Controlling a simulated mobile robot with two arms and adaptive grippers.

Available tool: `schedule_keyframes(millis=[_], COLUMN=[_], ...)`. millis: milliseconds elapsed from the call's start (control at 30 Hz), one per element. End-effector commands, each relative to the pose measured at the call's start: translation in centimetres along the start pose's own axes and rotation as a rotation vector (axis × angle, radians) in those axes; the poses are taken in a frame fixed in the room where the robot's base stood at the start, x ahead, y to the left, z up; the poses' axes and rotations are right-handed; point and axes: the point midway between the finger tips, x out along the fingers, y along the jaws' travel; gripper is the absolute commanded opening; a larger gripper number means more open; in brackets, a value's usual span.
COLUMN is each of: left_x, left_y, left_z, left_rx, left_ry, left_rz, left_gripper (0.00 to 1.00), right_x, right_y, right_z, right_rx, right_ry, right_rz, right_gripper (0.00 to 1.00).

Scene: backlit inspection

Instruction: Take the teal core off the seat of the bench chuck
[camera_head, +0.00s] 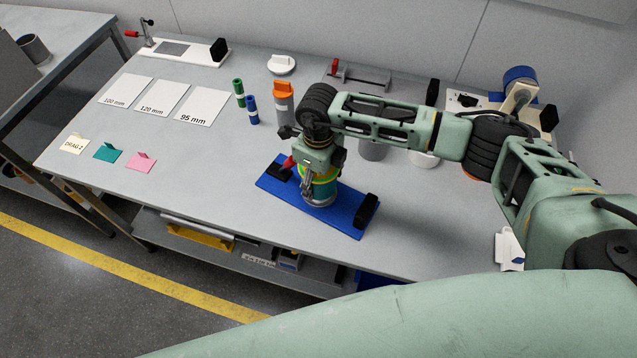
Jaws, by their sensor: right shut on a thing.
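The bench chuck (338,222) is a blue plate with black end blocks and a red lever, on the near middle of the table. The teal core (323,192), with a yellow-green band, is upright over the chuck's round grey seat. My right gripper (319,176) points down from above and is shut on the core, covering its upper part. I cannot tell whether the core's bottom touches the seat. My left gripper is not in view.
Green and blue small cylinders (252,110) and an orange-topped grey cylinder (283,103) stand behind the chuck. White cards marked 100, 120 and 95 mm (201,106) lie left of them. Small teal (107,152), pink and cream tags stand front left.

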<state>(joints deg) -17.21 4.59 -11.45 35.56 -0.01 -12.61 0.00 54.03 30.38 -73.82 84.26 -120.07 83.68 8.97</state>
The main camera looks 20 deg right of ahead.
Motion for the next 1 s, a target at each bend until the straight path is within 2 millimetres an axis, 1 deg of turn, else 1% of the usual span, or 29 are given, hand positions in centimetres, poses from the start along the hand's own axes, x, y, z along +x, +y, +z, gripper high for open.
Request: schedule_keyframes(millis=[33,100,167,367,700,800,1000], left_x=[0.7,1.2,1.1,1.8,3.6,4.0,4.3], left_y=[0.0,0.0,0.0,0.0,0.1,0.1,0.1], left_z=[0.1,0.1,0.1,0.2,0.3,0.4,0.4], left_rx=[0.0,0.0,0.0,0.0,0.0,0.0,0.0], left_ry=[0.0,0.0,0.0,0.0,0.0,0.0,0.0], left_rz=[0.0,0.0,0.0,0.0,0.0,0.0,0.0], left_gripper=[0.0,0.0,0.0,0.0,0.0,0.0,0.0], right_x=[-0.6,-1.7,-2.0,-3.4,-6.6,-7.4,-8.4], right_y=[-0.1,-0.1,0.2,1.2,3.5,4.1,4.8], right_z=[0.2,0.1,-0.7,-2.8,-7.8,-9.0,-10.3], right_rx=[0.0,-0.002,0.0,-0.001,-0.001,-0.001,0.0], right_ry=[-0.006,-0.006,-0.001,-0.003,-0.003,-0.003,-0.001], right_rz=[-0.002,-0.004,-0.001,-0.001,-0.002,-0.002,-0.001], right_gripper=[0.39,0.39,0.39,0.39,0.39,0.39,0.39])
